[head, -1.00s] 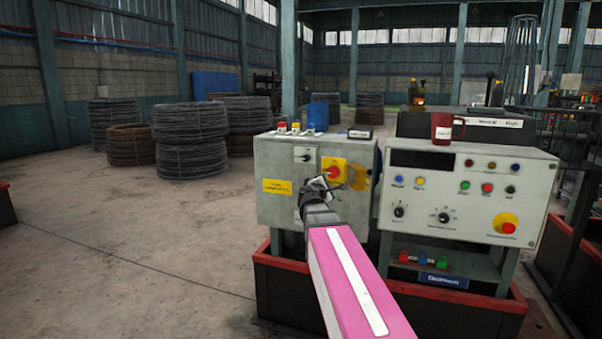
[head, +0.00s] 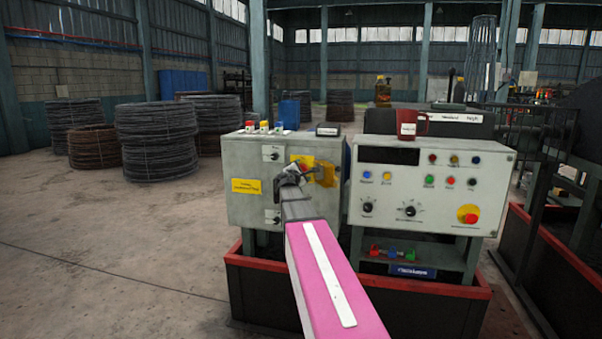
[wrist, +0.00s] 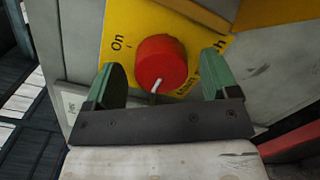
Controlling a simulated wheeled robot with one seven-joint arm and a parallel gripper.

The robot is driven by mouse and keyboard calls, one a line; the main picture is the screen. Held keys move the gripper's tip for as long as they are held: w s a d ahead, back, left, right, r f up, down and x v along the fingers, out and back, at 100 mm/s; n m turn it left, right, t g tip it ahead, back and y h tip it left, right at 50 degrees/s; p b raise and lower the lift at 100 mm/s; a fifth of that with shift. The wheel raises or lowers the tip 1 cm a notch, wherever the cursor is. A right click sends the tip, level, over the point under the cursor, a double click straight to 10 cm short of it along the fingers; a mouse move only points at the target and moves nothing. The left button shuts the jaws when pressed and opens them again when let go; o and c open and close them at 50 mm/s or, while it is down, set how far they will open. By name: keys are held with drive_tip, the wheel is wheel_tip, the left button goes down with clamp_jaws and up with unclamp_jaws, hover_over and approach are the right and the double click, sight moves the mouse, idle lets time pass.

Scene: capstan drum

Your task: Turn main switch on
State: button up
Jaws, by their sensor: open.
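The main switch is a red round knob (wrist: 160,62) with a white pointer line, on a yellow plate (wrist: 186,24) marked "On" at its left. In the wrist view the pointer line aims toward the bottom of the picture. My gripper (wrist: 163,84) is open, with one green finger on each side of the knob; I cannot tell whether either touches it. In the head view my gripper (head: 288,172) is at the front of the left grey box (head: 243,212) and hides most of the knob. A bit of the yellow plate (head: 326,174) shows beside it.
A control panel (head: 430,185) with buttons, dials and a red emergency knob (head: 468,214) stands at the right. A red-edged base (head: 455,290) runs below. Wire coils (head: 155,140) stand behind on the left; open floor (head: 110,240) lies left.

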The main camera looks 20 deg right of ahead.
drive_tip(key=shift+w+d, duration=0.1)
drive_tip(key=c, duration=0.9)
drive_tip(key=shift+m, duration=0.3)
drive_tip(key=shift+f+m+y, duration=0.1)
drive_tip(key=shift+m+y, duration=0.45)
drive_tip(key=shift+m, duration=3.45)
drive_tip(key=shift+f+m+y, duration=0.1)
drive_tip(key=shift+m+y, duration=0.45)
drive_tip(key=shift+m, duration=3.45)
